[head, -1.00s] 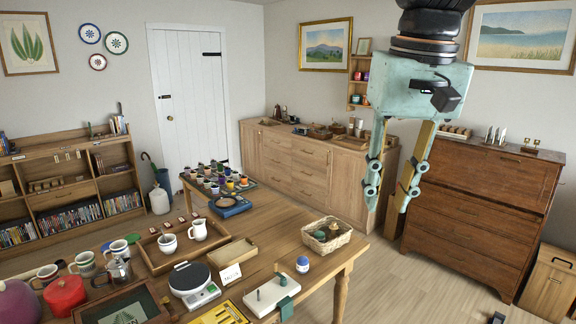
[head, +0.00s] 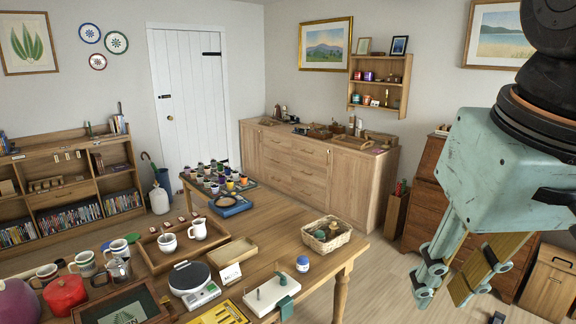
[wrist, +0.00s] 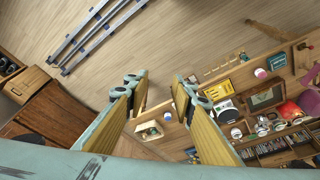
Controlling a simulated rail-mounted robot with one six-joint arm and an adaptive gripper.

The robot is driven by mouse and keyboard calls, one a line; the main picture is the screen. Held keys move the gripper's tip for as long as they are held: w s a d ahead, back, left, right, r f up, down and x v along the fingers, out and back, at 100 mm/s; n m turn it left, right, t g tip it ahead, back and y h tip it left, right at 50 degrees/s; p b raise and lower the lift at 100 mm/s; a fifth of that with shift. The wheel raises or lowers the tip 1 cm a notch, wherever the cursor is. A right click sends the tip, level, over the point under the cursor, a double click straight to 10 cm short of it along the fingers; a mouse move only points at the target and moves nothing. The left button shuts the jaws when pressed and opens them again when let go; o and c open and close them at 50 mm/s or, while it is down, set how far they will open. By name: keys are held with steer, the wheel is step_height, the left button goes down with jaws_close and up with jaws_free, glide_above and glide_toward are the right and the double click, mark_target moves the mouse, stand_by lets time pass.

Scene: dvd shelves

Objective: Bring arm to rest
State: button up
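My gripper (head: 446,287) hangs at the right of the head view, pale green with wood-coloured finger pads, pointing down. It is in front of the dark wooden bureau and to the right of the table (head: 262,217), clear of both. My upper arm is partly cut off by the right edge of the head view.
The dark bureau (head: 415,215) and a wooden bin (head: 549,283) stand at the right. Metal rails (wrist: 95,35) lie on the floor. Open floor lies between table and bureau.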

steer(key=s+f, duration=0.3)
steer(key=s, duration=0.3)
steer(key=shift+d+f+t, duration=0.3)
steer(key=shift+f, duration=0.1)
steer(key=shift+a, duration=0.1)
stand_by(0.8)
